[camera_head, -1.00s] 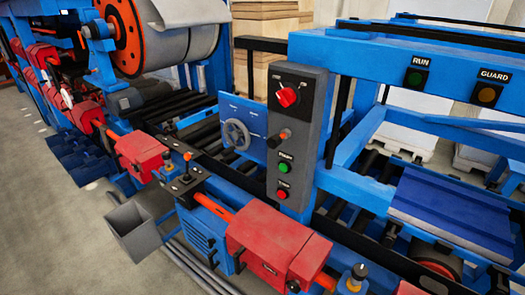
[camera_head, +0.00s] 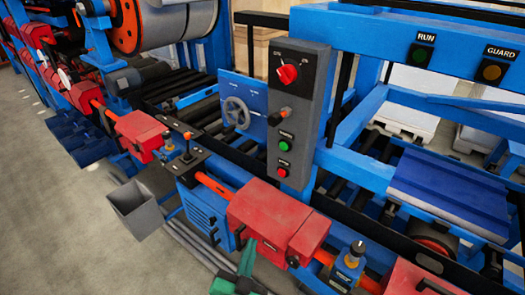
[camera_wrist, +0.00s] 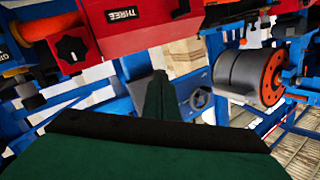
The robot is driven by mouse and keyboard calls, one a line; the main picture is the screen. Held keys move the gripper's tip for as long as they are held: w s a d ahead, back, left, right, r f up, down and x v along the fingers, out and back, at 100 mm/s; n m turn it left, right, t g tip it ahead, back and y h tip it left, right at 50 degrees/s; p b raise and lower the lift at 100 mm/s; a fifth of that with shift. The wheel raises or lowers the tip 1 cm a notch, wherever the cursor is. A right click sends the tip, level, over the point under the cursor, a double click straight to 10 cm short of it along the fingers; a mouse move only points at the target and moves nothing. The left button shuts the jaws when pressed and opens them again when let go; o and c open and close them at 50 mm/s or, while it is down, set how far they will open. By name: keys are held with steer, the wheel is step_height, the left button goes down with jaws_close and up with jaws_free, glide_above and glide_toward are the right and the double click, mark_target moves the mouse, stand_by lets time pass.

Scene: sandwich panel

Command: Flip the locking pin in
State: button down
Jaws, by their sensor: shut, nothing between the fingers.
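A small blue-and-brass fitting with a dark knob (camera_head: 350,265) stands upright on the front rail, between two red housings; it may be the locking pin, but I cannot tell whether it is in or out. A similar fitting (camera_head: 168,148) stands farther left. My gripper (camera_head: 247,258), dark green, is at the bottom edge of the head view, in front of the large red housing and left of the nearer fitting. In the wrist view my gripper (camera_wrist: 157,80) has its fingers together and empty. It points past a red housing labelled THREE (camera_wrist: 122,14).
A grey control panel (camera_head: 300,95) with a red rotary switch, an orange-tipped lever and green and red buttons rises behind the large red housing (camera_head: 275,220). A grey bin (camera_head: 138,208) stands at the left. Open floor lies at the lower left.

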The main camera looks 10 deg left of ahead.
mark_target(272, 123)
steer(key=w+a+r+m+t+h, duration=0.1)
steer(key=w+a+r+m+h, duration=0.2)
steer(key=r, duration=0.5)
steer(key=w+a+r+m+h, duration=0.1)
steer(key=w+r+m, duration=0.1)
steer(key=r+m, duration=0.4)
steer(key=s+a+r+m+h, duration=0.1)
steer(key=s+r+m+h, duration=0.1)
steer(key=r+m, duration=0.3)
steer(key=s+r+m+g+h, duration=0.1)
steer(key=r+m, duration=0.3)
steer(key=r, duration=0.7)
steer(key=shift+s+a+m+g+h, duration=0.3)
steer(key=shift+s+a+m+h, duration=0.1)
steer(key=shift+h, duration=0.3)
steer(key=shift+w+d, duration=0.1)
steer(key=shift+w, duration=0.05)
steer(key=x, duration=1.3)
steer(key=shift+w+d, duration=0.2)
steer(key=shift+w, duration=0.15)
steer(key=shift+w, duration=0.1)
